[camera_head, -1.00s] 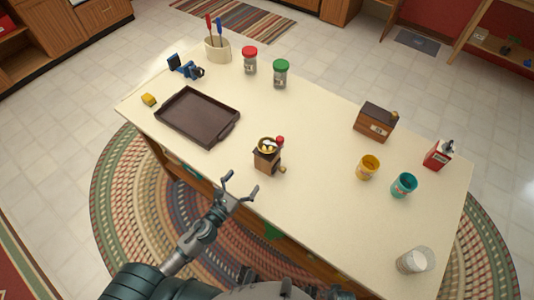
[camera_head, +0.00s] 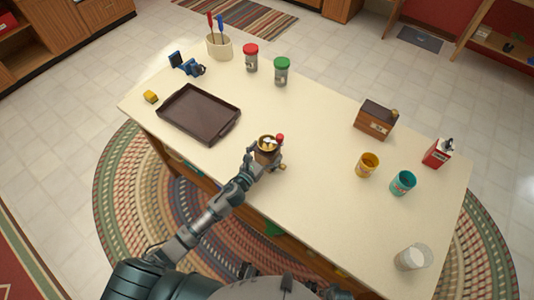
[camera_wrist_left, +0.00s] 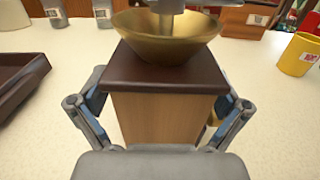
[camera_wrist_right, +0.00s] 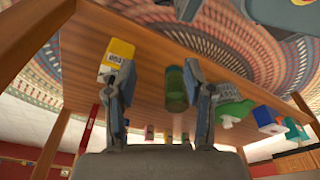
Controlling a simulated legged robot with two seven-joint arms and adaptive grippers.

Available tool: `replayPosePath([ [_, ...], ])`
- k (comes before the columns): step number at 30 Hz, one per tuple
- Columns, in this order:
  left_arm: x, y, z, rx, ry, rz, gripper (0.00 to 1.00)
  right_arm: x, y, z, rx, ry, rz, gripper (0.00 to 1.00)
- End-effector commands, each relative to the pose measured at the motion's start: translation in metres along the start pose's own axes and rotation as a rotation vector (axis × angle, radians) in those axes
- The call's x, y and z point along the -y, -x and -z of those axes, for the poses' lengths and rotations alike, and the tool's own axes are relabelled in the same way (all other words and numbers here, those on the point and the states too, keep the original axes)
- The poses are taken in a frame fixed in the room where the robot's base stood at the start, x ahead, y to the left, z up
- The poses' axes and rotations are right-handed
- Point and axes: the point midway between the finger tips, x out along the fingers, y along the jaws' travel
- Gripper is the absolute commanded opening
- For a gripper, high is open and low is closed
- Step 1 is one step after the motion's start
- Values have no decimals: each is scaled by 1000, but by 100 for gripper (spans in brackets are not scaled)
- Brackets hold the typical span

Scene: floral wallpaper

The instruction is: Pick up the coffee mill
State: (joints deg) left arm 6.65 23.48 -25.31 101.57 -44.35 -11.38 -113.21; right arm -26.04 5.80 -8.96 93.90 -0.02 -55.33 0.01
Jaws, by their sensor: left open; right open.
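The coffee mill (camera_head: 268,148) stands upright on the table near its front edge. It has a wooden body, a brass bowl and a red knob on its crank. My left gripper (camera_head: 262,160) is open at the mill, with a finger on either side of its body. In the left wrist view the mill's wooden body (camera_wrist_left: 165,112) sits between the open fingers of my left gripper (camera_wrist_left: 160,105); I cannot tell whether they touch it. My right gripper (camera_wrist_right: 160,95) is open and shows in the right wrist view, below the tabletop level near a shelf.
A dark tray (camera_head: 233,126) lies left of the mill. A yellow cup (camera_head: 367,166), a teal cup (camera_head: 403,183) and a wooden box (camera_head: 375,121) stand to the right. The shelf (camera_wrist_right: 80,65) by my right gripper holds a green bottle (camera_wrist_right: 175,90) and several other items.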

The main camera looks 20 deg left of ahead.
Motion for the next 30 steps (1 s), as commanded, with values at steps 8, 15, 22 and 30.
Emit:
replayPosePath([
  [8,-1,0,0,0,1,0,62,0,1,1,-2,0,0,53],
  [15,-1,0,-1,2,1,0,41,0,2,2,-3,0,0,53],
  [22,-1,0,-4,2,0,0,41,0,3,3,-7,0,0,53],
  [30,-1,0,-27,6,-2,1,41,0,-16,-15,8,4,-1,53],
])
